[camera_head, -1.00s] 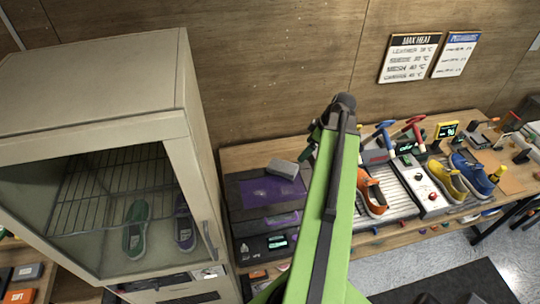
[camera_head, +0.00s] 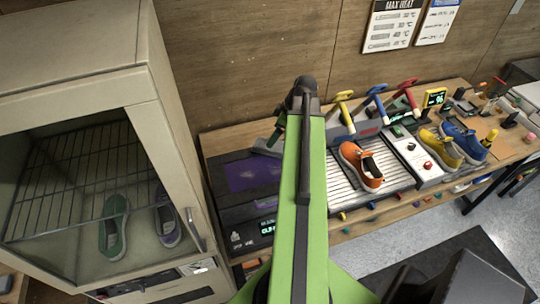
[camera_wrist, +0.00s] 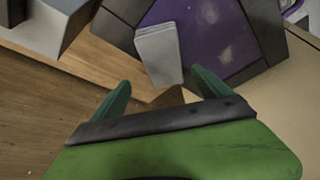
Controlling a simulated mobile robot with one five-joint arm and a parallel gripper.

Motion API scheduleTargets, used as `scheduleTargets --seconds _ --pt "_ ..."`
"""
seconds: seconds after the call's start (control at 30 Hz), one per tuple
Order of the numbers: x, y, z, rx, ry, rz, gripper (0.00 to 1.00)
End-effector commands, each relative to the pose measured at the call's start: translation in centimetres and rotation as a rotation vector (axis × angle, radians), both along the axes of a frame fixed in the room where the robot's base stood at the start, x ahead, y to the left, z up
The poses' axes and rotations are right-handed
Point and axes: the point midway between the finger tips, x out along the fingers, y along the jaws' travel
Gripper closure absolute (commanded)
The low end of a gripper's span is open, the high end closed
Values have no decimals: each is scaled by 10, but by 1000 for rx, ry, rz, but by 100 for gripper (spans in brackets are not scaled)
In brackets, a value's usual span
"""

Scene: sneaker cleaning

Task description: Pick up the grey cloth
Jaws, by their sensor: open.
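The grey cloth (camera_head: 266,148) lies on the dark mat with a purple panel (camera_head: 245,175), at the left end of the bench. In the wrist view it is a pale grey folded piece (camera_wrist: 158,50) at the edge of the purple panel. My gripper (camera_wrist: 163,88) is open, its green fingers apart and empty. The cloth lies ahead of the gap between the fingertips; I cannot tell the exact height between them. In the head view my green arm hides most of my gripper (camera_head: 277,136) and may hide part of the cloth.
A beige cabinet (camera_head: 75,70) with a wire rack stands left, holding a green shoe (camera_head: 115,228) and a purple shoe (camera_head: 167,218). Right of my arm are an orange shoe (camera_head: 361,165), a yellow shoe (camera_head: 438,146), a blue shoe (camera_head: 463,138) and several coloured-handled tools.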

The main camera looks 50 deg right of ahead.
Motion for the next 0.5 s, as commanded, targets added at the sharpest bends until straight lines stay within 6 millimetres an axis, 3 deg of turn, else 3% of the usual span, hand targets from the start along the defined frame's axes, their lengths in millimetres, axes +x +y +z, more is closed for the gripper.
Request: scheduleTargets --seconds 0.03,0.27,0.5 --pt "3 1 -15 0 0 1 13" --pt "5 3 -16 0 0 -1 13" --pt "5 11 -53 0 0 0 13"
